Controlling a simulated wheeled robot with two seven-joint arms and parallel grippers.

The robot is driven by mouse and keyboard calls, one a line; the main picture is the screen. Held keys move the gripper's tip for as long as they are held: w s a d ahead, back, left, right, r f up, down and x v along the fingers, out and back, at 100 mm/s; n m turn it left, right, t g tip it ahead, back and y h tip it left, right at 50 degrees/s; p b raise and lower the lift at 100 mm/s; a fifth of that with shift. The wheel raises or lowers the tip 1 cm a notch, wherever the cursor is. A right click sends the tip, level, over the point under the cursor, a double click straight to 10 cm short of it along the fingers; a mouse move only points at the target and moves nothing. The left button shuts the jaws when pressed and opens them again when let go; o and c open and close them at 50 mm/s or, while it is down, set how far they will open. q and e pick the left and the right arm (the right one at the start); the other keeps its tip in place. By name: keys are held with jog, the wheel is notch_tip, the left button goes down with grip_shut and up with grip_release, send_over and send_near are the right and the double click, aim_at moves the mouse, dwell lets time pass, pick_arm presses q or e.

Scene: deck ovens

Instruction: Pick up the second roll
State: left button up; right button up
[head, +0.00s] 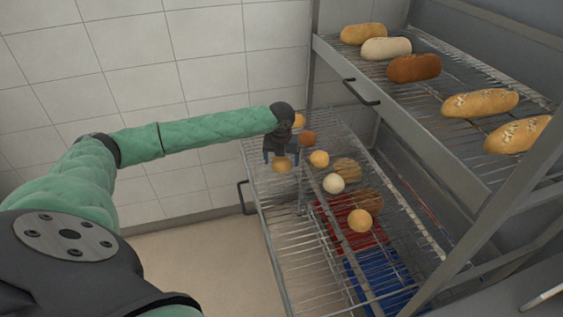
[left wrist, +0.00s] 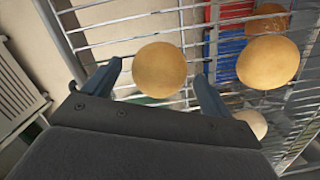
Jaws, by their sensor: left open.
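Several round rolls lie on the lower wire rack. My left gripper (head: 281,157) is open over the rack's left side, with a golden roll (head: 282,165) at its fingertips. In the left wrist view this roll (left wrist: 159,69) sits between the two open fingers (left wrist: 157,88), with gaps on both sides. Other rolls are a golden one (head: 319,158), a pale one (head: 333,183), a browner one (head: 307,138) and a golden one (head: 359,220) nearer the front. One more roll (head: 298,120) is partly hidden behind the gripper. My right gripper is not in view.
An upper wire shelf holds several long loaves (head: 414,68). The lower rack (head: 290,255) has a handle (head: 247,197) on its left. Below it lie a red crate (head: 330,226) and a blue crate (head: 372,281). A tiled wall stands behind; floor is clear at left.

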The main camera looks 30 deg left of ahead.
pick_arm(q)
jog(key=shift+f, duration=0.25)
jog(key=shift+c, duration=0.4)
jog(key=c, duration=1)
jog(key=shift+o, duration=0.2)
jog(key=shift+r, duration=0.2)
